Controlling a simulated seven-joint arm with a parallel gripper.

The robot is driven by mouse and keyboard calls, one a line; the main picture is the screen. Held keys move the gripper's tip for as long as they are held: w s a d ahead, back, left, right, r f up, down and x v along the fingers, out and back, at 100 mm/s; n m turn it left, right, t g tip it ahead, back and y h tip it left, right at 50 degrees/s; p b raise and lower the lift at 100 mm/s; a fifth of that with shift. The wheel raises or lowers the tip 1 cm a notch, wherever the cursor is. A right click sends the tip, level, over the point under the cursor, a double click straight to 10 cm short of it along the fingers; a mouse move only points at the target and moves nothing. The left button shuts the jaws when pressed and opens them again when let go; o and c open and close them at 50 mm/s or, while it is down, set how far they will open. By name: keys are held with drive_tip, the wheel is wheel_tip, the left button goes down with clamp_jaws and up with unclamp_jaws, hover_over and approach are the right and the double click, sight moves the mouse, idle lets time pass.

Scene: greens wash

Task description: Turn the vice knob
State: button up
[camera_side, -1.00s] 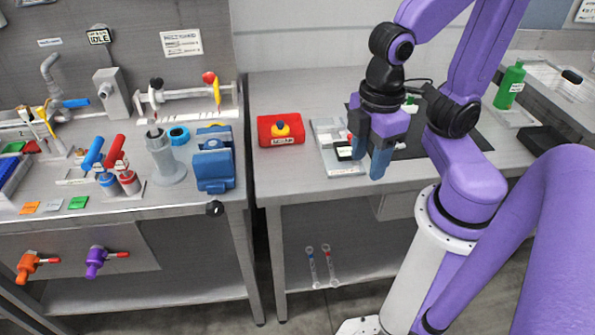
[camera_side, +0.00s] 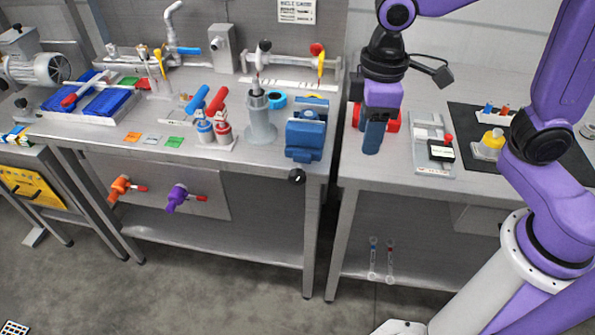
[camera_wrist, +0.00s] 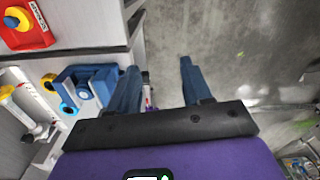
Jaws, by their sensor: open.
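The blue vice (camera_side: 305,138) stands at the right front corner of the left bench. Its round black knob (camera_side: 297,176) sticks out below it at the bench's front edge. My gripper (camera_side: 372,148) points down to the right of the vice and knob, apart from both, near the left front of the right bench. In the wrist view its two blue fingers (camera_wrist: 160,66) are spread with nothing between them. The blue vice (camera_wrist: 84,88) shows there left of the fingers, partly covered by the left one. I cannot make out the knob in that view.
A red box with a button (camera_side: 393,121) is behind my gripper. A grey post (camera_side: 260,120) and red and blue handled valves (camera_side: 216,112) stand left of the vice. A gap separates the benches, with open floor in front.

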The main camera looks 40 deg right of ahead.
drive_tip(key=m, duration=0.1)
hover_over(297, 171)
drive_tip(key=s, duration=0.1)
drive_tip(key=shift+m, duration=0.3)
drive_tip(key=f, duration=1.2)
drive_tip(key=w+f, duration=0.1)
drive_tip(key=f, duration=0.5)
drive_tip(key=shift+f, duration=0.1)
clamp_jaws()
